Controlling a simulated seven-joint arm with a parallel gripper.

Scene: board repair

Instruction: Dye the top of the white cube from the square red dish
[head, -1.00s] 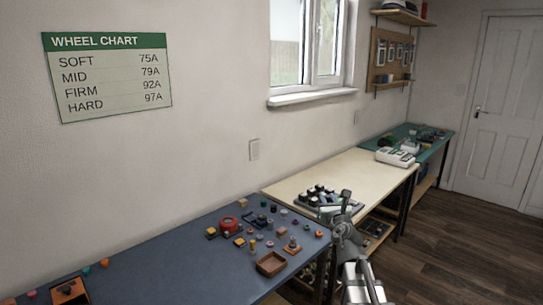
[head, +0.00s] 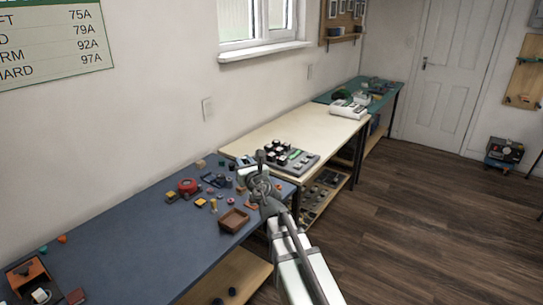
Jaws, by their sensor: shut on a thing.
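My gripper (head: 262,164) is at the far right end of the blue-topped bench, seen small and from behind. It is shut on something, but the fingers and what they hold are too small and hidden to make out. I cannot pick out the white cube with certainty. A red, rounded-looking thing (head: 188,186) sits among small parts on the bench, to the left of my gripper. I cannot make out a square red dish.
The blue bench (head: 130,225) carries several small coloured parts and a brown open tray (head: 234,220) at its right end. An orange-brown box (head: 28,272) stands at its left. A cream bench (head: 300,125) with a grey tray (head: 300,165) lies beyond. The blue bench's middle is clear.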

